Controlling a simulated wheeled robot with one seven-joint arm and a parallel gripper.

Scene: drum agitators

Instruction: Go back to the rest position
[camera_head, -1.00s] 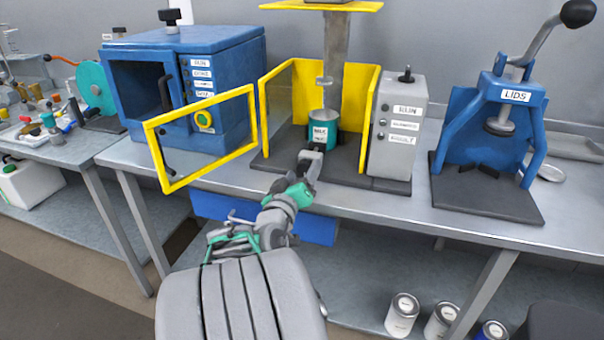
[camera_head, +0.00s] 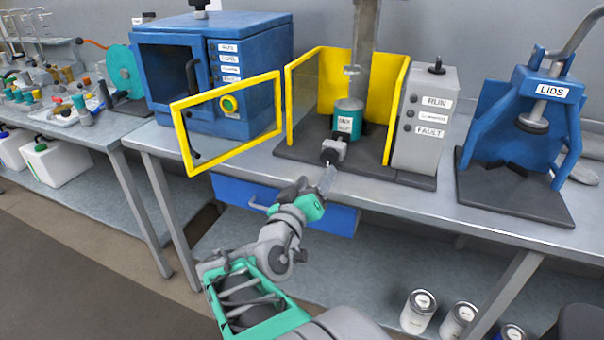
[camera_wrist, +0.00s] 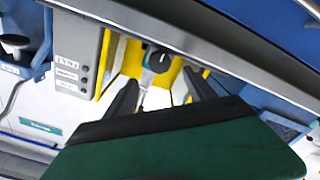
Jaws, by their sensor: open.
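My gripper (camera_head: 326,182) is in front of the yellow-framed machine, just off the bench's front edge. In the wrist view its two dark fingers (camera_wrist: 160,92) are spread with nothing between their tips. A grey clamp with a dark round knob (camera_head: 333,151) stands at the front of the machine's base. It also shows in the wrist view (camera_wrist: 158,59), beyond the fingers and apart from them. Behind the clamp a teal-labelled can (camera_head: 347,121) stands upright under the machine's vertical shaft.
A yellow-framed door (camera_head: 230,124) hangs open in front of the blue cabinet (camera_head: 258,68). A grey control box (camera_head: 424,120) and a blue LIDS press (camera_head: 520,130) stand to the right. A blue drawer (camera_head: 238,192) is under the bench. Cans (camera_head: 418,311) stand below.

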